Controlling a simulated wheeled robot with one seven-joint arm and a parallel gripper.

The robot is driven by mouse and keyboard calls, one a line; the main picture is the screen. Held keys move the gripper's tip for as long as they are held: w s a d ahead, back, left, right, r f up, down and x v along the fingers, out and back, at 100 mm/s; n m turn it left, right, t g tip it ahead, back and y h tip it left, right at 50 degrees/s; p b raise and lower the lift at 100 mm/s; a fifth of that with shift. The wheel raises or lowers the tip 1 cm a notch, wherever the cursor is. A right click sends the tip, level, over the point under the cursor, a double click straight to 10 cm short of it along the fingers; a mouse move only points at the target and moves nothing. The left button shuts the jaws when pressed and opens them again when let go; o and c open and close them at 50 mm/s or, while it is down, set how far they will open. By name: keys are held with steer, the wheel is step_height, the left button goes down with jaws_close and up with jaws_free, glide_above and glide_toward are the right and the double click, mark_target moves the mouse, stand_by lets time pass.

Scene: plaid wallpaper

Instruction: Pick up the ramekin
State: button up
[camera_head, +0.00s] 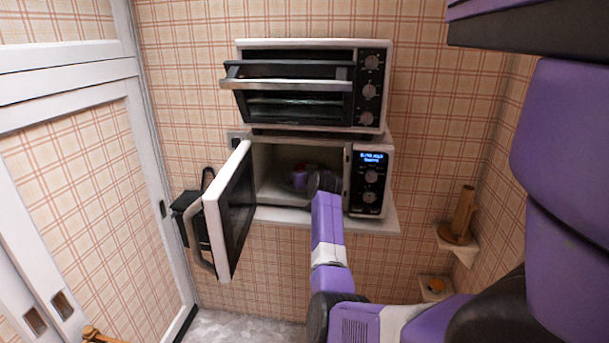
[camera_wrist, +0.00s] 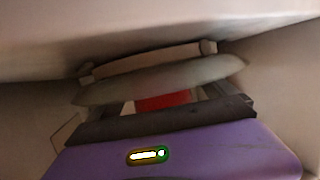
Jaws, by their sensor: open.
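A small red thing, which may be the ramekin, shows in the wrist view (camera_wrist: 163,100) between my gripper's fingers, partly hidden by a pale round-edged disc (camera_wrist: 160,81). Its full shape is hidden, and I cannot tell whether the fingers touch it. In the head view, my arm reaches into the open microwave (camera_head: 270,165), where a bit of red (camera_head: 313,169) shows beside purple. My gripper (camera_wrist: 155,75) is open inside the microwave, its fingers spread to either side of the red thing. In the head view it is mostly hidden by my wrist.
The microwave door (camera_head: 235,212) stands open to the left. The microwave's side wall and control panel (camera_head: 371,180) are close to my arm's right. A toaster oven (camera_head: 310,85) with its door ajar sits above. A wooden item (camera_head: 462,214) stands on a corner shelf.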

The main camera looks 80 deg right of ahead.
mark_target(302, 164)
steer(key=shift+f, duration=0.3)
steer(key=c, duration=1.6)
steer(key=shift+r+b, duration=0.6)
steer(key=shift+r, duration=1.3)
steer(key=s+a, duration=0.2)
steer(key=a, duration=0.3)
steer(key=s+a+b, duration=0.1)
steer(key=s+a, duration=0.2)
steer(key=a, duration=0.2)
steer(key=s+a+b, duration=0.1)
steer(key=s+a, duration=0.2)
steer(key=a, duration=0.3)
